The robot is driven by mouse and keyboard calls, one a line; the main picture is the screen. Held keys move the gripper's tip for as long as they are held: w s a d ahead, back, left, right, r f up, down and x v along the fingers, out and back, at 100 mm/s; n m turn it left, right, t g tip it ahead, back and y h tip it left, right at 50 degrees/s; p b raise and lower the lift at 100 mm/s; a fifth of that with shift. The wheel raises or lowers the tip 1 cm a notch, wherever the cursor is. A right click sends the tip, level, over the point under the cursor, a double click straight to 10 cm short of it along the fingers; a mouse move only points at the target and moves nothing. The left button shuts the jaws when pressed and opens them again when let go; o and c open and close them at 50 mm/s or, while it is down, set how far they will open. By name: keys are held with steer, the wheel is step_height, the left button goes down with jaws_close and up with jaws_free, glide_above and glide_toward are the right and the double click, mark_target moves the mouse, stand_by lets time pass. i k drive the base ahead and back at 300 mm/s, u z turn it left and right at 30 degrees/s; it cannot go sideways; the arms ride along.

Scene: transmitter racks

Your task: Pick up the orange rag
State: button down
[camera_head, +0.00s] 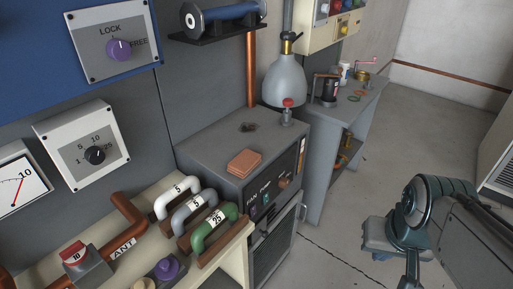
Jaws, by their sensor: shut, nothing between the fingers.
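The orange rag (244,162) is a small, flat, folded square. It lies on the grey top of a low equipment cabinet (206,148), left of the middle of the view. My arm shows at the lower right, and my gripper (388,240) appears as a wide grey block at its end, over the floor. Its fingers cannot be made out clearly. It is well to the right of the rag, apart from it, and holds nothing that I can see.
White, grey and green handles (198,212) stand on a cream panel in front of the rag. A grey bottle with a red-topped valve (287,108) is behind it. A side bench (350,108) holds small items. The floor on the right is open.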

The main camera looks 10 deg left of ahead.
mark_target(245, 162)
steer(key=u, duration=0.2)
steer(key=i, duration=0.9)
steer(key=u, duration=0.85)
